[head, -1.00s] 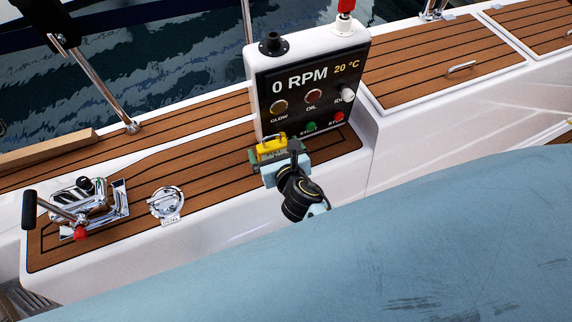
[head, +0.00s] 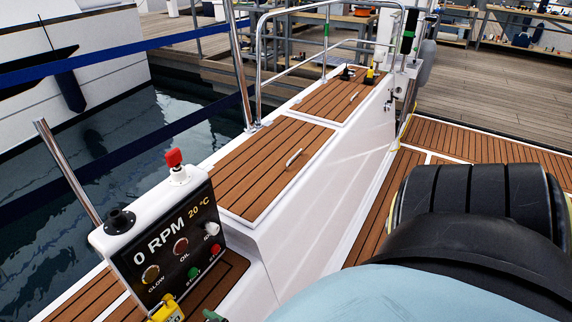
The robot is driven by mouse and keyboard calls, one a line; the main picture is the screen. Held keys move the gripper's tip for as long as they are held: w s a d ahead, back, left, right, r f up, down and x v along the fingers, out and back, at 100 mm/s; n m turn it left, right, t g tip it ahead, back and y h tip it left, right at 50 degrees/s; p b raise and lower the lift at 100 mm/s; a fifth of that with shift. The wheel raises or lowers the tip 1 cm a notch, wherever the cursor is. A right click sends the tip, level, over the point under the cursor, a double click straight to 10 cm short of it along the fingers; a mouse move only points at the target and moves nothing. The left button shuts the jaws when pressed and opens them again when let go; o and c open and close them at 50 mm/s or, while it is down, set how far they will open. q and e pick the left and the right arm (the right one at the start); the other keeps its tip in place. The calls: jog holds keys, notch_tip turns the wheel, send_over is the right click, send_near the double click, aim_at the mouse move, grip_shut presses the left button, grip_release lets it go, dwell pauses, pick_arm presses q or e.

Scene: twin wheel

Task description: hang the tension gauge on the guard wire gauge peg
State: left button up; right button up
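A yellow object (head: 166,310), which may be the tension gauge, is cut by the bottom edge of the head view, just below the engine panel. A small green piece (head: 212,316) shows beside it, perhaps part of my gripper. My large black and light blue arm link (head: 470,235) fills the lower right and seems to be my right arm. The fingers cannot be made out, so their hold on the yellow object is unclear. My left gripper is not in view. I cannot pick out the gauge peg; dark blue bands (head: 110,60) run along the water side.
A small yellow-and-black item (head: 370,75) stands on the far locker. Dock and benches lie behind.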

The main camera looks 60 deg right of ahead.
jog(key=s+d+f+m+g, duration=0.5)
jog(key=s+d+f+m, duration=0.3)
jog(key=f+m, duration=0.4)
jog(key=s+d+f+m+g, duration=0.6)
jog(key=s+f+m, duration=0.5)
jog(key=m, duration=0.9)
jog(key=shift+s+d+f+h, duration=0.25)
jog(key=shift+d+f, duration=0.5)
jog(key=shift+d, duration=0.45)
jog(key=shift+w, duration=0.1)
